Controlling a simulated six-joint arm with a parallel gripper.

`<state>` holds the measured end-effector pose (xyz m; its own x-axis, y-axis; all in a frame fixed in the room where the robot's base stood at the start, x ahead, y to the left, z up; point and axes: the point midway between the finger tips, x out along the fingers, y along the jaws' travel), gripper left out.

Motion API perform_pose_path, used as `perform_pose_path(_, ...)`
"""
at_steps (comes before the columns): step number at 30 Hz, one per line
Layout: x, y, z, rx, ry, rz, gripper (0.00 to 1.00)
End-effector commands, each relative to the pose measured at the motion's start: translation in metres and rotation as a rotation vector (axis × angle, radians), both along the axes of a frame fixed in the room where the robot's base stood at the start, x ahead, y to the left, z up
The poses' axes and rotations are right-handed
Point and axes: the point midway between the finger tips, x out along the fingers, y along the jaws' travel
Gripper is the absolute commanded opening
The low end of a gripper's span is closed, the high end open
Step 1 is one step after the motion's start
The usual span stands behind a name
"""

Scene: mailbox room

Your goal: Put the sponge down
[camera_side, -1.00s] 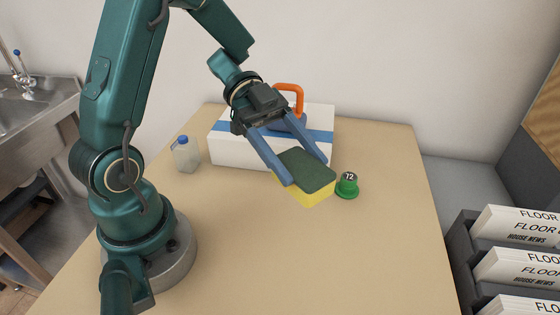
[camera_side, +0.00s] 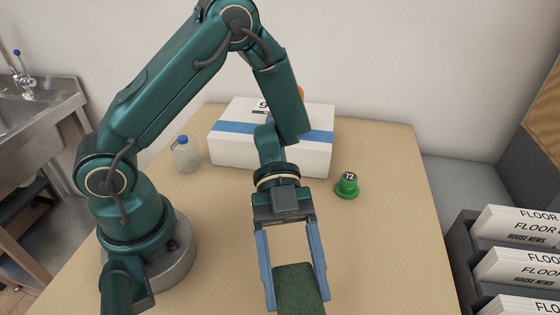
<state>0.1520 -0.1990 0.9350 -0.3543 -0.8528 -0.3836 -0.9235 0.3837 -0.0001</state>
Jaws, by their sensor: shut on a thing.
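The sponge (camera_side: 298,290) shows its dark green top at the bottom of the side view, and its lower part is cut off by the picture's edge. My gripper (camera_side: 296,288) is shut on the sponge, with one blue finger along each side of it. I cannot tell whether the sponge touches the table (camera_side: 390,250) or hangs above it, as its underside is out of view.
A white box with a blue stripe (camera_side: 232,150) stands at the back, partly hidden by my arm. A small bottle with a blue cap (camera_side: 186,155) is left of it. A green T2 piece (camera_side: 347,186) stands right of my gripper. The right side of the table is clear.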

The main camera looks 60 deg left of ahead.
Motion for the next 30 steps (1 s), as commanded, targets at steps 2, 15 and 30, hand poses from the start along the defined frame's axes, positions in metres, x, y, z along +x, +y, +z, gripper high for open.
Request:
perform_pose_path(2,-0.002,-0.003,-0.003,0.001,0.001,-0.001,0.18)
perform_pose_path(15,-0.001,-0.003,-0.042,0.001,0.001,0.002,0.18)
perform_pose_path(30,-0.001,-0.003,-0.045,0.001,-0.001,0.002,0.98)
